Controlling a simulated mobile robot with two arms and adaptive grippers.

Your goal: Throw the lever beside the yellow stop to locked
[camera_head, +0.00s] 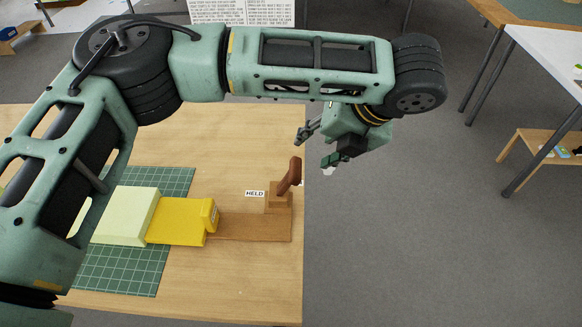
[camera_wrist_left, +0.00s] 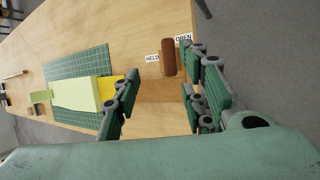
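The brown lever (camera_head: 289,178) stands on a small wooden block at the right end of a wooden base (camera_head: 250,224), near the table's right edge. It leans to the upper right in the head view. It also shows in the wrist view (camera_wrist_left: 168,57), between a "HELD" label (camera_wrist_left: 152,58) and an "OPEN" label (camera_wrist_left: 183,38). No label reading "locked" can be made out. The yellow stop (camera_head: 180,221) is at the base's left end. My left gripper (camera_head: 316,147) is open and empty, above and just right of the lever, apart from it. My right gripper is out of view.
A pale yellow-green block (camera_head: 125,216) touches the stop's left side on a green cutting mat (camera_head: 120,283). The wooden table (camera_head: 245,285) is clear in front of the base. Beyond its right edge is open grey floor. A white table (camera_head: 550,60) stands at the far right.

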